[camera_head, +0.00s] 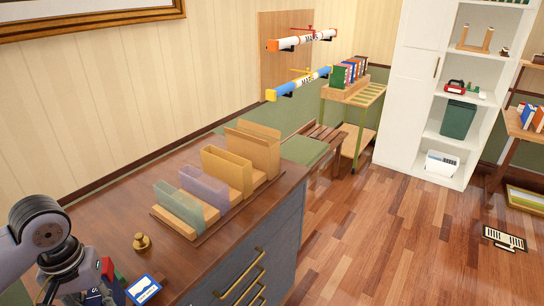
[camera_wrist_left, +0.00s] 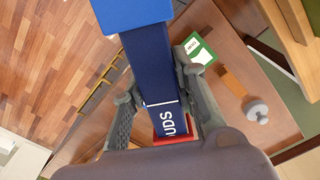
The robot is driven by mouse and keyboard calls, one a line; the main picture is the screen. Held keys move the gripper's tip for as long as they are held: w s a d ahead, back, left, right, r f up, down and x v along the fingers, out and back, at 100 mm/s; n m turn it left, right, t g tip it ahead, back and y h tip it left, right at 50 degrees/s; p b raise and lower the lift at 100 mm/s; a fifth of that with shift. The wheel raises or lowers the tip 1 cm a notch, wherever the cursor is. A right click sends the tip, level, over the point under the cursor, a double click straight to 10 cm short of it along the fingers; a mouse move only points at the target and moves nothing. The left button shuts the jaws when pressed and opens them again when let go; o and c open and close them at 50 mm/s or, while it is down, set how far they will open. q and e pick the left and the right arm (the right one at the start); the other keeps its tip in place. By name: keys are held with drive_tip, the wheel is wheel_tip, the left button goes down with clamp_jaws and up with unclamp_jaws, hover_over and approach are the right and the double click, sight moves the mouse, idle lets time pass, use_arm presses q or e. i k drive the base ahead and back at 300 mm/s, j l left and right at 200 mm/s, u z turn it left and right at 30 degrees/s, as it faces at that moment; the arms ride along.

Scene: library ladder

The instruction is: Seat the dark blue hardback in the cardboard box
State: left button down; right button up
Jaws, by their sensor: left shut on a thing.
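My left gripper (camera_wrist_left: 150,105) is shut on a dark blue hardback (camera_wrist_left: 150,68), its fingers on either side of it. White letters, "UDS" among them, show on the book in the left wrist view; its far end is brighter blue. In the head view my left gripper (camera_head: 78,292) is at the lower left corner, over the near end of the desk, and mostly cut off. Tan, open-topped box-like holders stand on the desk, a larger one (camera_head: 253,148) at the back and a smaller one (camera_head: 227,172) before it. I cannot tell which is the cardboard box.
A green holder (camera_head: 179,207) and a purple one (camera_head: 205,187) stand in the same row. A brass knob-like object (camera_head: 142,242) stands on the desk near my arm. A blue-and-white item (camera_head: 143,290) and a red item (camera_head: 107,268) are close to the gripper.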

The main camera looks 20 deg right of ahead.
sight(266, 160)
drive_tip(key=i+l, duration=0.15)
drive_tip(key=l, duration=0.25)
drive_tip(key=i+l, duration=0.15)
drive_tip(key=l, duration=0.25)
drive_tip(key=i+l, duration=0.15)
drive_tip(key=l, duration=0.2)
drive_tip(key=i+l, duration=0.15)
drive_tip(key=l, duration=0.25)
drive_tip(key=i+l, duration=0.15)
drive_tip(key=l, duration=0.25)
